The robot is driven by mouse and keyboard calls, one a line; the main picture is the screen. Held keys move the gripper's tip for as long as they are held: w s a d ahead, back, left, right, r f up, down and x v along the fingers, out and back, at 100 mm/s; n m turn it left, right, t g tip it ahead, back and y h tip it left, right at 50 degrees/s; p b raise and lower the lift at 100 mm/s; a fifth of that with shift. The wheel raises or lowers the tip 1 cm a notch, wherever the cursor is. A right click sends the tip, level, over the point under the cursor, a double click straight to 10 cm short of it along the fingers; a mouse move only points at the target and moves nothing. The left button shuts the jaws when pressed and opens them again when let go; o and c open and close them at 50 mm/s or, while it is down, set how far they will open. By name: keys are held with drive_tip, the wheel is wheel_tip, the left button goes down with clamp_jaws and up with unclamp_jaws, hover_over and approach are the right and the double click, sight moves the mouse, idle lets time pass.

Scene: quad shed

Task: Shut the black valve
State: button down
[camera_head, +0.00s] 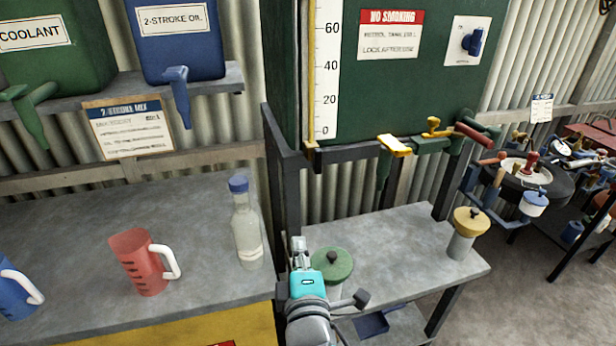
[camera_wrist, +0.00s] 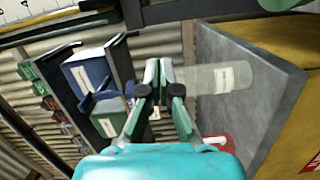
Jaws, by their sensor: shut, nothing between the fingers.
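I cannot pick out a clearly black valve in either view. On the green tank (camera_head: 385,110) are a yellow lever valve (camera_head: 395,145), a small yellow handle (camera_head: 433,128) and a red handle (camera_head: 475,134) beside dark green pipework. A dark blue knob (camera_head: 473,41) sits on a white plate at the tank's upper right. My gripper (camera_head: 299,245) is below the tank, at the front of the grey bench. In the wrist view its fingers (camera_wrist: 160,75) are close together and empty, apart from all valves.
A clear bottle with a blue cap (camera_head: 247,225) and a red jug (camera_head: 143,262) stand on the left bench. A green-lidded jar (camera_head: 332,264) is right beside my gripper. A yellow-lidded jar (camera_head: 464,235) stands further right. Coolant (camera_head: 55,55) and oil tanks (camera_head: 178,45) sit on a shelf.

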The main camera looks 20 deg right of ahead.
sight(316, 159)
wheel_tip(316, 159, up, 8)
drive_tip(key=w+a+h, duration=0.1)
drive_tip(key=w, duration=0.1)
drive_tip(key=shift+w+f+h, duration=0.15)
drive_tip(key=shift+h, duration=0.15)
drive_tip(key=shift+a, duration=0.1)
drive_tip(key=w+d, duration=0.6)
drive_tip(key=w, duration=0.3)
drive_tip(key=shift+w+d, duration=0.2)
drive_tip(key=shift+w, duration=0.15)
